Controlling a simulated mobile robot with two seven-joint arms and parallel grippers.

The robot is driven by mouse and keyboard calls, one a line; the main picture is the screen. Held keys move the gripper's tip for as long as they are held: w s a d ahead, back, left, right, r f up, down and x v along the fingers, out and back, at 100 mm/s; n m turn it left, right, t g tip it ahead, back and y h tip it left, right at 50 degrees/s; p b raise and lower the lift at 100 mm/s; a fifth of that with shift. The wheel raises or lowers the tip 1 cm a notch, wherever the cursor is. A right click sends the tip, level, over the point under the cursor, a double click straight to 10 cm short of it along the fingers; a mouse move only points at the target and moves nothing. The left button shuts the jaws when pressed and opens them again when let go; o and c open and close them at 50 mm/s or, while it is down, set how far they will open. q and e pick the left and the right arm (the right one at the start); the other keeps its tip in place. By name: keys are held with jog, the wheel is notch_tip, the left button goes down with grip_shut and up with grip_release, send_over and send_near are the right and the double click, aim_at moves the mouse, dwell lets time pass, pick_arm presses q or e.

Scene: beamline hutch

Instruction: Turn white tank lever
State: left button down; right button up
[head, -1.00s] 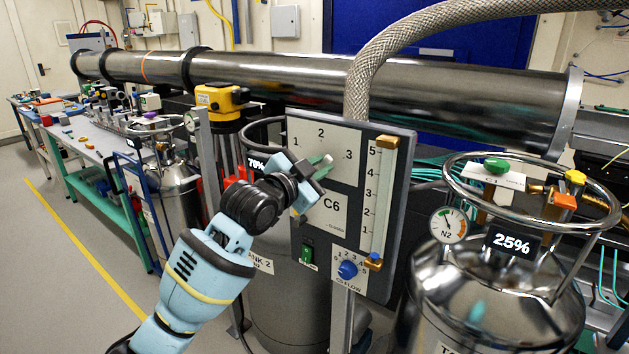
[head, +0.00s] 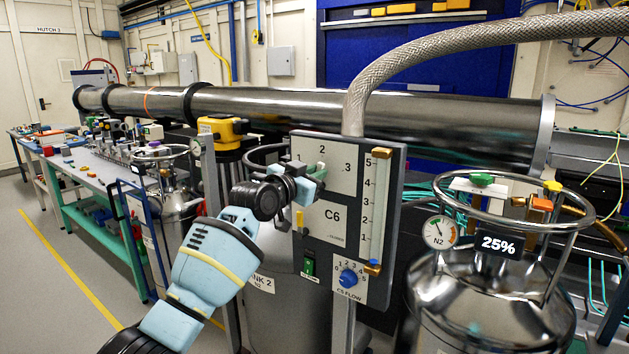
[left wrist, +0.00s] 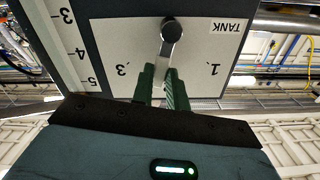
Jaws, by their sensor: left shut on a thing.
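The grey-white tank lever (left wrist: 168,55) hangs from a dark round hub (left wrist: 174,28) on the white TANK plate (left wrist: 110,45), seen upside down in the left wrist view. The lever lies between the numbers 3 and 1. My left gripper (left wrist: 160,88) is shut on the lever, a green finger on each side of it. The 2 is hidden in the wrist view. My right gripper is not in view.
The same panel (head: 393,185) carries a yellow handle (head: 299,219), a green switch (head: 309,265), a blue knob (head: 348,278) and a sliding scale (head: 374,210). A steel tank marked 25% (head: 480,305) stands at right. A braided hose (head: 430,52) arches above.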

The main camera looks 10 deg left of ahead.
pick_arm(q)
jog(key=shift+w+a+n+p, duration=0.15)
jog(key=shift+a+n, duration=0.1)
jog(key=shift+n, duration=0.35)
jog(key=shift+w+a+n+p, duration=0.15)
jog(key=shift+a+n, duration=0.1)
jog(key=shift+n, duration=0.35)
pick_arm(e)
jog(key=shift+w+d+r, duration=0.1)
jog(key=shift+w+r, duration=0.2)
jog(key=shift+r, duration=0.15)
pick_arm(q)
jog(key=shift+s, duration=0.1)
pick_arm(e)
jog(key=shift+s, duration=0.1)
pick_arm(q)
jog(key=c, duration=1.4)
grip_release()
